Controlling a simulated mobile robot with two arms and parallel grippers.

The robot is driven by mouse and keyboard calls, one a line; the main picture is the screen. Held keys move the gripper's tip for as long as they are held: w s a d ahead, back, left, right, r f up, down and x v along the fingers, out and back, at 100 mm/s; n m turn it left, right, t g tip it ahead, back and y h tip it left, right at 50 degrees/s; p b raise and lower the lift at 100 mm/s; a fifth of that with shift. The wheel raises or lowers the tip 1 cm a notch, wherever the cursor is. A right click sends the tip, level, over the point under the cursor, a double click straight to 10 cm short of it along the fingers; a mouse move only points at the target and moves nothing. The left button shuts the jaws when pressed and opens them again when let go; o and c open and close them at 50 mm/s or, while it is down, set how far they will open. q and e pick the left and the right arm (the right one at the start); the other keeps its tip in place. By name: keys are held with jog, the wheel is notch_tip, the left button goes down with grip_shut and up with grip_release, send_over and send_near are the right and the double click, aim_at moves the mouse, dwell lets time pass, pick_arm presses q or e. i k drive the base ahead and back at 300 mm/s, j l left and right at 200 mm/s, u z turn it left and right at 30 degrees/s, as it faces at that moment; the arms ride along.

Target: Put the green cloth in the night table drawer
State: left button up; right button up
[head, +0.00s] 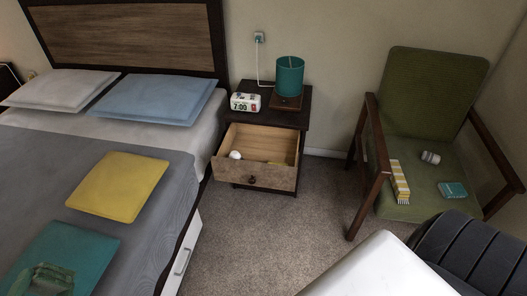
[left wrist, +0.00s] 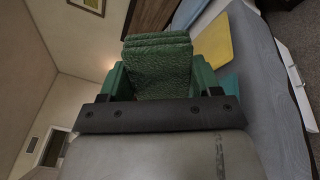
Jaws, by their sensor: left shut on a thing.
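The green cloth (left wrist: 158,62) shows in the left wrist view as a dark green, textured piece between the green fingers of my left gripper (left wrist: 160,80). The gripper is shut on it. In the head view my left gripper (head: 45,278) is at the bottom left, in front of the teal cushion on the bed; the cloth is hard to make out there. The night table (head: 303,119) stands right of the bed. Its drawer (head: 238,174) is pulled open, with a small white round thing (head: 235,155) and a small yellow thing inside. My right gripper is not in view.
The bed (head: 150,232) holds a yellow cushion (head: 118,187), a teal cushion (head: 85,245) and pillows. A clock (head: 245,102) and teal lamp (head: 289,76) stand on the night table. A green armchair (head: 432,95) with small items is at right. Carpet before the drawer is clear.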

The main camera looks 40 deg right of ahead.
aim_at(259, 153)
jog(key=i+l+z, duration=0.1)
jog(key=z, duration=0.3)
jog(key=i+z, duration=0.1)
jog(key=z, duration=0.25)
jog(key=i+l+z, duration=0.1)
jog(key=z, duration=0.3)
jog(key=i+z, duration=0.15)
jog(key=z, duration=0.25)
jog(key=i+j+z, duration=0.2)
jog(key=i, duration=0.35)
jog(key=i+j+z, duration=0.2)
jog(key=i, duration=0.3)
